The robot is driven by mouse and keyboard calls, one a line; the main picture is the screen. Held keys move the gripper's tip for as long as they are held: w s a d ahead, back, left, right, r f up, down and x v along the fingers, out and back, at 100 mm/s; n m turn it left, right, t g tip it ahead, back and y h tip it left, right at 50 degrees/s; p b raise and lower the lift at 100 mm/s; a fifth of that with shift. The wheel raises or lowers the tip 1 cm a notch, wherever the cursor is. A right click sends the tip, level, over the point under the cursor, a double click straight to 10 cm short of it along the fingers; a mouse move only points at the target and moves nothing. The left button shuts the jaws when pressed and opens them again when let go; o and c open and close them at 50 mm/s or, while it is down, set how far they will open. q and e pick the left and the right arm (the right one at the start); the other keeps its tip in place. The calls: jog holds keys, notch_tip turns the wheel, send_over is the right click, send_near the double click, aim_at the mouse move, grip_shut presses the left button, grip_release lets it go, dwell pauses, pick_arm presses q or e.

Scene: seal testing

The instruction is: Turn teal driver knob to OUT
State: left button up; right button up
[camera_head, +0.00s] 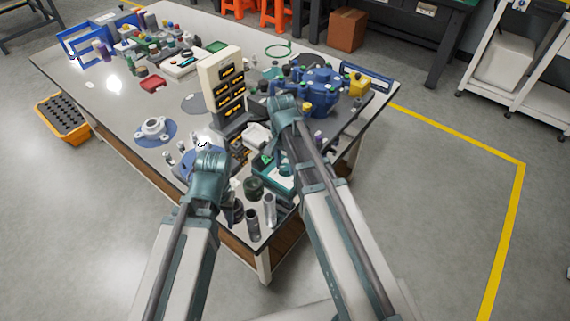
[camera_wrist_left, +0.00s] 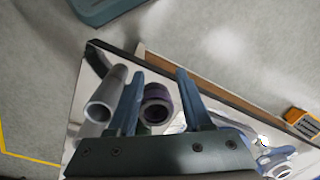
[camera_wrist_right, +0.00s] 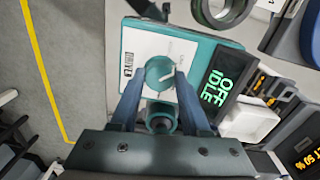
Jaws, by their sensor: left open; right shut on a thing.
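The teal driver box (camera_wrist_right: 200,42) has a pale label panel and a green display (camera_wrist_right: 217,88) that reads OFF and IDLE. My right gripper (camera_wrist_right: 163,78) is shut on the knob, one finger on each side. In the head view the driver (camera_head: 272,176) is partly hidden by my right arm. My left gripper (camera_wrist_left: 160,72) is open and empty, with its fingers above metal cylinders at the table's corner.
A grey tube (camera_wrist_left: 106,94) and a dark-rimmed cylinder (camera_wrist_left: 157,98) are close to my left fingers. A cream tower with dark displays (camera_head: 222,82) and a blue pump-like unit (camera_head: 320,88) stand farther back. Open floor lies beyond the table's right edge.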

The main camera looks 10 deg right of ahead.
grip_shut()
jog(key=shift+n, duration=0.3)
jog(key=n, duration=0.3)
jog(key=shift+n, duration=2.1)
jog(key=o, duration=1)
grip_release()
jog(key=shift+o, duration=0.2)
